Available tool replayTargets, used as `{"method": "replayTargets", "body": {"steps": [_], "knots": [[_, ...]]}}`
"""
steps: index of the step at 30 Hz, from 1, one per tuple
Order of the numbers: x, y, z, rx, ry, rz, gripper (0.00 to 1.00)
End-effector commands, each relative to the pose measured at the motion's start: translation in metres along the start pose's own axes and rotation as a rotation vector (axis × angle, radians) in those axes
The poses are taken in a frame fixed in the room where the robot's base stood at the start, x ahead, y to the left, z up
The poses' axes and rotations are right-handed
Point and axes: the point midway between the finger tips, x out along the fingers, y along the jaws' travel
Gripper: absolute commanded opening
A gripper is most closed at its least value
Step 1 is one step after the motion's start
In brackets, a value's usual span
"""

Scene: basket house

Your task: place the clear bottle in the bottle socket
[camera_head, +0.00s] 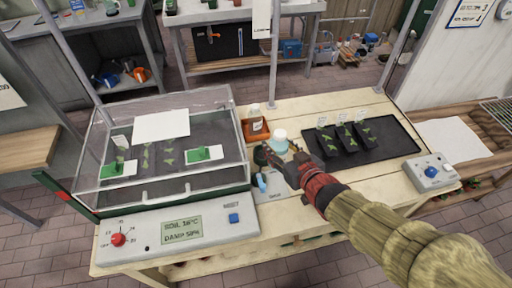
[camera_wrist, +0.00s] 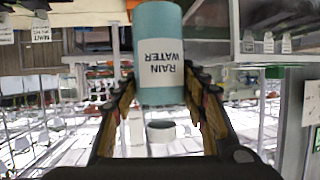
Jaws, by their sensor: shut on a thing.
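The clear bottle, tinted pale blue, is between the fingers of my gripper (camera_wrist: 158,110); in the wrist view the bottle (camera_wrist: 160,30) shows a white label reading "RAIN WATER". In the head view the bottle (camera_head: 279,141) is pale with a whitish top, at the tip of my gripper (camera_head: 285,162), above the middle of the bench. My gripper is shut on it. A dark round thing (camera_head: 261,155) sits just left of the bottle. I cannot tell whether it is the bottle socket; no socket shows clearly.
A lidded clear propagator box (camera_head: 165,194) with a control panel stands left. An orange tray (camera_head: 246,138) holding another labelled bottle (camera_head: 256,118) is behind my gripper. A black tray (camera_head: 385,150) of seedlings and a grey box with a blue knob (camera_head: 431,173) lie right.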

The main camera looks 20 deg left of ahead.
Motion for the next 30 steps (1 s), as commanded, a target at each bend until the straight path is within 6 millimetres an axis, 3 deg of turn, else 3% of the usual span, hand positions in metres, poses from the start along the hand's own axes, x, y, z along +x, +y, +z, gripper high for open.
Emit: {"method": "replayTargets", "body": {"steps": [7,19,21,25,30], "knots": [[0.012,0.004,0.010,0.008,0.001,0.018,0.08],[0.106,0.013,0.015,0.007,0.001,0.017,0.08],[0.121,0.014,0.027,0.008,-0.002,0.017,0.08],[0.144,0.016,0.038,0.009,0.000,0.018,0.08],[0.159,0.018,0.043,0.008,0.002,0.018,0.08]]}}
